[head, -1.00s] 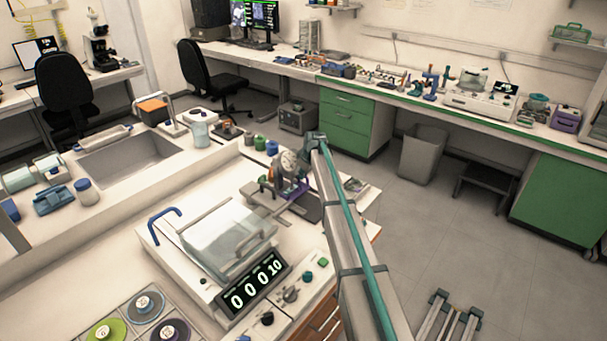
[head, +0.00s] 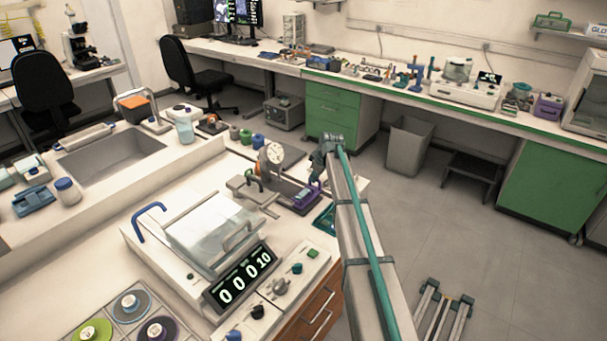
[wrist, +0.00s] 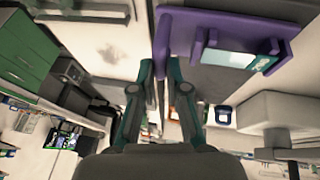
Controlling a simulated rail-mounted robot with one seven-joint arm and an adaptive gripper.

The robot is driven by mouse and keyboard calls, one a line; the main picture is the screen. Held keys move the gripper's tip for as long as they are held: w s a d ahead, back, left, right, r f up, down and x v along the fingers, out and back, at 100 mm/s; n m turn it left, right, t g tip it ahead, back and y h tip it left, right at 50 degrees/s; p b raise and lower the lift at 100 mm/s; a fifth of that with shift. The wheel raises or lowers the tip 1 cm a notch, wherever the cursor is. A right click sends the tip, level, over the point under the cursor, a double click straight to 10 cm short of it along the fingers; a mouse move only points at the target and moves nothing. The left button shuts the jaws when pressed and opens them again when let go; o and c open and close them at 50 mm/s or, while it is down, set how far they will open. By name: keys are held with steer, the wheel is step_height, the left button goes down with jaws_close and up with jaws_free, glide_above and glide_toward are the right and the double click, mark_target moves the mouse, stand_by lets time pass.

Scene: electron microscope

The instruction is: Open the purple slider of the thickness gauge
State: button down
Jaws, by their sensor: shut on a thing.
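The thickness gauge (head: 262,188) stands on the near bench with its round white dial (head: 273,153) upright. Its purple slider (head: 308,196) shows to the right of the dial, at the right end of the gauge. In the wrist view, the purple slider (wrist: 205,25) fills the upper right as a purple frame with a pale window. My gripper (wrist: 161,68) has its two teal fingers close together on a thin upright purple edge of the slider. In the head view, the fingertips are not clear; the end of my arm is just above and right of the slider.
A glass-lidded box (head: 208,225) with a digital display (head: 238,276) stands in front of the gauge. Small coloured jars (head: 245,137) stand behind it. A teal tray (head: 325,217) lies right of the slider, near the bench edge. Open floor (head: 450,235) lies to the right.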

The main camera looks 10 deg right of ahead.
steer(key=shift+s+d, duration=0.15)
steer(key=shift+s, duration=0.05)
steer(key=c, duration=1.2)
jaws_free()
steer(key=shift+r, duration=0.1)
steer(key=v, duration=1.2)
steer(key=shift+w, duration=0.1)
steer(key=shift+d, duration=0.1)
